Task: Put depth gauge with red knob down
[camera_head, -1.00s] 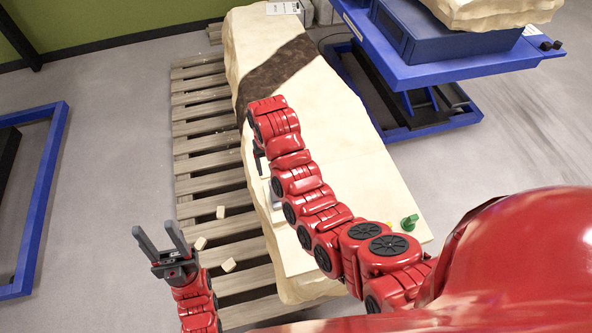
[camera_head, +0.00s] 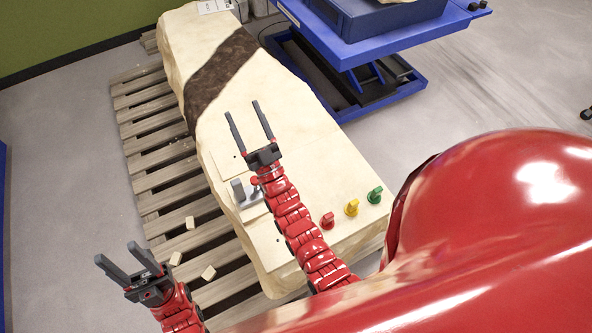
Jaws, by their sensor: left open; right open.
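A depth gauge with a red knob (camera_head: 327,221) stands on the near part of the pale stone slab (camera_head: 300,125). It is at the left end of a row with a yellow-knobbed one (camera_head: 351,207) and a green-knobbed one (camera_head: 375,195). My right gripper (camera_head: 246,108) is open and empty over the middle of the slab, beyond the row, its fingers pointing away from me. My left gripper (camera_head: 115,252) is open and empty over the pallet's left side, apart from the slab.
A grey metal piece (camera_head: 246,191) lies on the slab beside my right arm. The slab rests on a wooden pallet (camera_head: 150,150) with several small pale blocks (camera_head: 208,272). A blue lift table (camera_head: 345,50) stands at the back right.

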